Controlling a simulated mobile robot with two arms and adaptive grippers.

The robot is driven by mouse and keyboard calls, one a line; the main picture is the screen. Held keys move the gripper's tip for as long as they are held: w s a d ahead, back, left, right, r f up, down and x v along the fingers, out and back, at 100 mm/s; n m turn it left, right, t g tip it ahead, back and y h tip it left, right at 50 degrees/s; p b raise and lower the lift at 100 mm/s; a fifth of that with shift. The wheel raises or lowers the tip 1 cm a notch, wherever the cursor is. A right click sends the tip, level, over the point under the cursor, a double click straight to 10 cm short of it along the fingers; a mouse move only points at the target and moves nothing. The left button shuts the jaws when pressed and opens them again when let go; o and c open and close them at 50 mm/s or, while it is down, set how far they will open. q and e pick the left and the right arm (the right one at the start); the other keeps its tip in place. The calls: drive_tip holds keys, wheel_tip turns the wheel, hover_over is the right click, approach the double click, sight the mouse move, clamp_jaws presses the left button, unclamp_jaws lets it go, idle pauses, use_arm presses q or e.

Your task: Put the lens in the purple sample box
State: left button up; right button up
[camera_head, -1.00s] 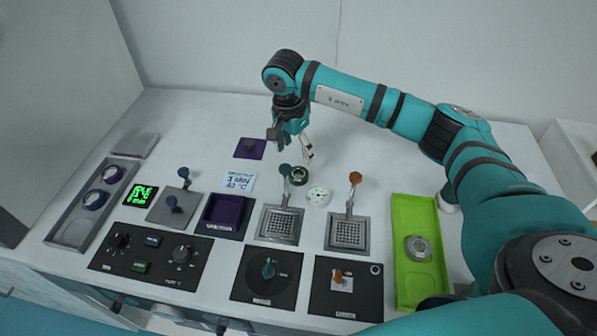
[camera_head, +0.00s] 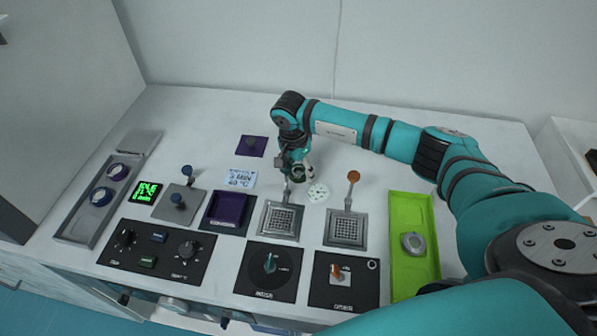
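The purple sample box (camera_head: 229,209) is a shallow, open, purple-lined box with a dark labelled front edge, left of centre. It looks empty. A small round piece with a dark green rim (camera_head: 299,174), which looks like a lens, sits on the white table right of and behind the box. My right gripper (camera_head: 301,168) points down directly at this piece and partly covers it. Its fingers are small and overlap the piece, so I cannot tell whether they are closed on it. My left gripper is out of view.
A white speckled disc (camera_head: 318,192) lies just beside the gripper. Two levered grid plates (camera_head: 280,221) (camera_head: 346,229) stand in front. A grey tray (camera_head: 80,222) with blue-rimmed rings is at left, a green tray (camera_head: 410,272) at right. A purple pad (camera_head: 251,146) lies behind.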

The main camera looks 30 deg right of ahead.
drive_tip(key=c, duration=1)
drive_tip(key=shift+r, duration=0.15)
